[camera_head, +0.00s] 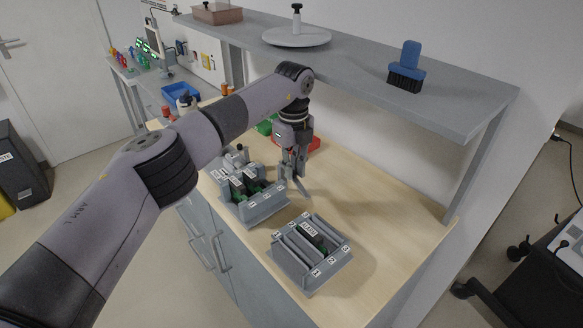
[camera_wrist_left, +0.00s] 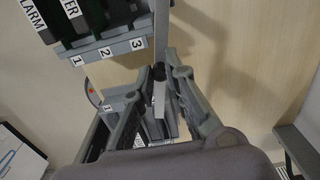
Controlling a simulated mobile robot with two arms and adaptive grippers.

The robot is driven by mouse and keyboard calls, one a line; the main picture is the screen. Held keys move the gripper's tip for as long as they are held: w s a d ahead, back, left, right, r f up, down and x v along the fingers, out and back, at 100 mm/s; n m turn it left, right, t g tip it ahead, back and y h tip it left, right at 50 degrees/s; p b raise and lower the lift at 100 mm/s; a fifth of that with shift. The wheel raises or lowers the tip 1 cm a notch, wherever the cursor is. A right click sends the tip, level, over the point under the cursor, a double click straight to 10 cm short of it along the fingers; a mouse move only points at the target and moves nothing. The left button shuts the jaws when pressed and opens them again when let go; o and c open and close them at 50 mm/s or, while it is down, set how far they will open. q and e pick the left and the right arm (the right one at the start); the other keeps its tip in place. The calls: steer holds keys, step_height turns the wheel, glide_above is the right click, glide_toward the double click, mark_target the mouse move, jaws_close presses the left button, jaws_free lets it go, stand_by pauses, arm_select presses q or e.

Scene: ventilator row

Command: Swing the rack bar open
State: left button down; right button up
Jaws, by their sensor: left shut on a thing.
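The left rack (camera_head: 254,207) is a grey holder with labelled dark modules and numbered slots. It also shows in the left wrist view (camera_wrist_left: 112,50), with labels partly reading "ALARM" and "ER". The rack bar (camera_head: 303,188) is a thin grey bar at the rack's right side. My left gripper (camera_head: 292,176) is shut on this bar, seen close up in the wrist view (camera_wrist_left: 155,80). My fingers partly hide the bar. My right gripper is not in view.
A second grey rack (camera_head: 278,263) with one green-and-black module (camera_head: 313,236) stands in front. A red tray (camera_head: 312,143) lies behind my gripper. A shelf (camera_head: 345,58) with a brush (camera_head: 408,68) overhangs the bench. The bench's right part (camera_head: 390,225) is clear.

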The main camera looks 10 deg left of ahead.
arm_select(q)
steer(key=shift+w+a+r, duration=0.1)
steer(key=shift+w+r, duration=0.05)
steer(key=c, duration=1.6)
jaws_free()
step_height(320, 180, up, 7)
steer(key=shift+r, duration=0.15)
steer(key=shift+c, duration=0.3)
